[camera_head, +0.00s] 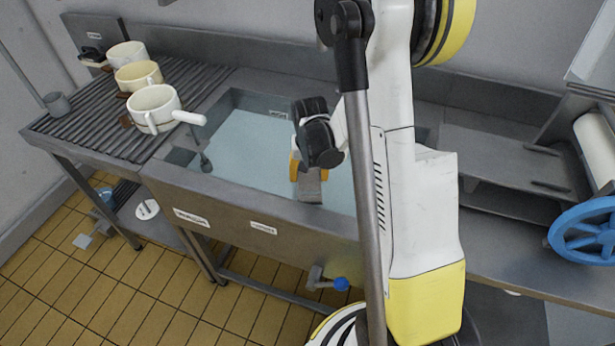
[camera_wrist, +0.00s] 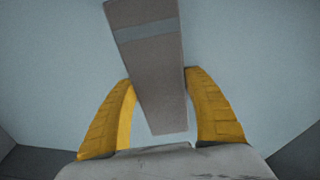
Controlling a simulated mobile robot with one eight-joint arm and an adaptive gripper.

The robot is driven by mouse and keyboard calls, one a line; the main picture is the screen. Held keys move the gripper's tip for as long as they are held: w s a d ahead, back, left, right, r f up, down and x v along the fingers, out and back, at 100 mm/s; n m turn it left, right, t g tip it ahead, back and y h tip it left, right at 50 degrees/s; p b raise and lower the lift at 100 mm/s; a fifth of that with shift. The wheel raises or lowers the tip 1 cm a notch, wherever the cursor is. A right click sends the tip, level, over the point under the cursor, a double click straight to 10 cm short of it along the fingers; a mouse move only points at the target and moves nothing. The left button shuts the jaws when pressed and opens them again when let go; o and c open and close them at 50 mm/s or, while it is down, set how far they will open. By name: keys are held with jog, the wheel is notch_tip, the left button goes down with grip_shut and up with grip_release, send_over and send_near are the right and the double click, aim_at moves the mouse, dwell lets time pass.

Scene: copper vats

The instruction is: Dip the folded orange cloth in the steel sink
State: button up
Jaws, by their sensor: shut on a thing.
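My gripper (camera_head: 308,168) has yellow fingers and is shut on a flat, grey-brown strip with a pale grey band (camera_head: 309,188). The strip could be the folded cloth, but it does not look orange. In the wrist view my gripper (camera_wrist: 160,108) has the strip (camera_wrist: 155,75) between its fingers, slanting out ahead over pale blue-grey. The steel sink (camera_head: 290,222) holds pale blue water (camera_head: 250,150). In the head view the strip hangs over the sink near its front edge. I cannot tell if it touches the water. My arm hides the sink's right part.
Several cream pots, such as one with a long handle (camera_head: 156,106), stand on the ribbed drainboard (camera_head: 75,125) at left. A blue handwheel (camera_head: 585,232) and a white roller (camera_head: 597,145) are at right. A blue-handled valve (camera_head: 340,284) sticks out below the sink.

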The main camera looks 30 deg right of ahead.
notch_tip(320, 180, up, 16)
jog(key=p, duration=1)
jog(key=shift+f, duration=0.15)
dwell(0.4)
